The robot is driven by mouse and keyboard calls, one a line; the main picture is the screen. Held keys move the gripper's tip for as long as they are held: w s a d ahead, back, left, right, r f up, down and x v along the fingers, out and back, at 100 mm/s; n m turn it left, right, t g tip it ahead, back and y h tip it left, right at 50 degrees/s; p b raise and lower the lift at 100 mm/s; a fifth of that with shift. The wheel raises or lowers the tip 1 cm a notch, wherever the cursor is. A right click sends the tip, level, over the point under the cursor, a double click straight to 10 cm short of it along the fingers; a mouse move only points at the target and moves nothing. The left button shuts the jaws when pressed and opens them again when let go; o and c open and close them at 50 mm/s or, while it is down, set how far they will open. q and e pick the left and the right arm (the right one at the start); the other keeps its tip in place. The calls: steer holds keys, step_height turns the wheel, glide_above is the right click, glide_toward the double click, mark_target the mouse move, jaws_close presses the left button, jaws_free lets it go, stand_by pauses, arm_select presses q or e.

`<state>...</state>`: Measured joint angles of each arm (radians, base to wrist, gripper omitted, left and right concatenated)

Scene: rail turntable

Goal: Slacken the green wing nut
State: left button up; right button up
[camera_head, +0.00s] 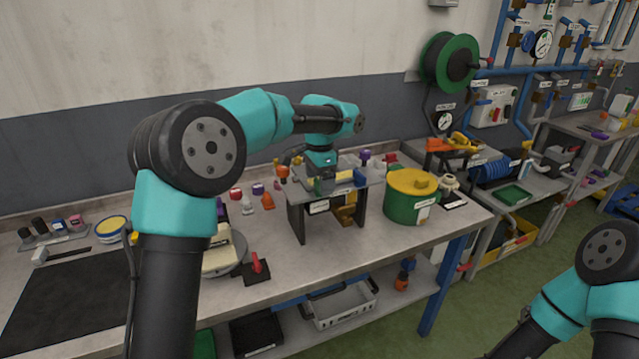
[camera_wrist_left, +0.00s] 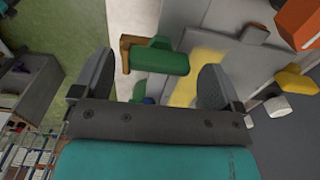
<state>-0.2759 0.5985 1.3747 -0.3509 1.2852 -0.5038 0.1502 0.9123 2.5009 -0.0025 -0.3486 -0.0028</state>
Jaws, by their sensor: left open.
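In the left wrist view a green wing nut (camera_wrist_left: 160,58) shows beyond my fingers, with a brass-coloured piece (camera_wrist_left: 126,52) at its left end. My left gripper (camera_wrist_left: 154,74) is open, one finger on each side of the nut's position in the picture. I cannot tell whether either finger touches it. In the head view my left gripper (camera_head: 320,183) points down over a small grey-topped stand (camera_head: 297,218) on the bench. The wing nut cannot be made out there. My right gripper is out of view; only part of that arm shows at lower right.
A green pot with a yellow lid (camera_head: 402,208) stands right of the stand. A dark mat (camera_head: 70,300) covers the bench's left. A grey basket (camera_head: 340,304) sits on the lower shelf.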

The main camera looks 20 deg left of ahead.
arm_select(q)
steer(key=shift+f, duration=0.7)
steer(key=shift+c, duration=0.4)
steer(key=c, duration=0.9)
steer(key=shift+o, duration=0.2)
